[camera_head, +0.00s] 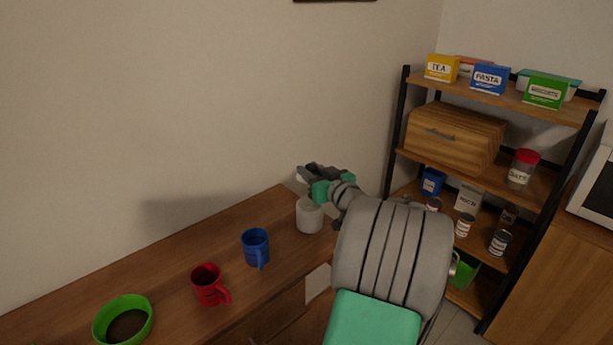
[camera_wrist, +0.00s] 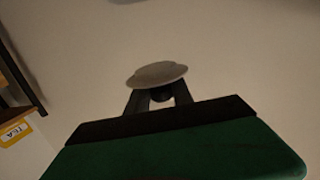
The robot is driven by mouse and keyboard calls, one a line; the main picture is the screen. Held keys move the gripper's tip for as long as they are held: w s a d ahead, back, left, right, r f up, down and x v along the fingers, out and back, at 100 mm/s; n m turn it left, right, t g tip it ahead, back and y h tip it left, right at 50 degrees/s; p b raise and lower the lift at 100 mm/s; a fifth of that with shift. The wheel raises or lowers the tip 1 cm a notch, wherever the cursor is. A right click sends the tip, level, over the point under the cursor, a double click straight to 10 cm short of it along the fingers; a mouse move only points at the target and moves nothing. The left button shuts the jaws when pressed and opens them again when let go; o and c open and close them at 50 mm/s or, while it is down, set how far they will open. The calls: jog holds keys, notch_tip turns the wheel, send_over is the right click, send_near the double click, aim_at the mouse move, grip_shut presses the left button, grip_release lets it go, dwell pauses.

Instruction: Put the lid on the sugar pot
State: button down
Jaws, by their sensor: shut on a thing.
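The sugar pot (camera_head: 309,218) is a pale, whitish round pot near the far right end of the wooden counter. My gripper (camera_head: 310,174) is above the pot in the head view, with a pale edge of the lid (camera_head: 300,179) showing at its fingers. In the wrist view, the lid (camera_wrist: 157,73) is a pale round disc seen at a slant. My gripper's two dark fingers (camera_wrist: 159,97) are shut on the dark knob at its middle. The lid appears apart from the pot. The pot's opening is partly hidden, and I cannot tell how well the lid lines up.
A blue mug (camera_head: 255,247), a red mug (camera_head: 208,287) and a green bowl-like ring (camera_head: 105,320) stand left of the pot on the counter (camera_head: 170,277). A shelf unit (camera_head: 550,184) with boxes and jars stands to the right. The wall is behind.

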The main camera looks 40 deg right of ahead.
jog(key=b, duration=0.3)
send_over(310, 215)
jog(key=w+d, duration=0.3)
jog(key=w, duration=0.1)
notch_tip(310, 215, down, 6)
jog(key=shift+s+a+f+b, duration=0.2)
jog(key=shift+s+f+b, duration=0.05)
jog(key=shift+f+b, duration=0.55)
jog(key=shift+s+r+b, duration=0.15)
jog(key=shift+s+b, duration=0.05)
jog(key=shift+b, duration=0.25)
jog(key=shift+f+b, duration=0.55)
jog(key=shift+b, duration=0.7)
dwell(0.4)
jog(key=c, duration=1)
grip_release()
jog(key=shift+c, duration=0.2)
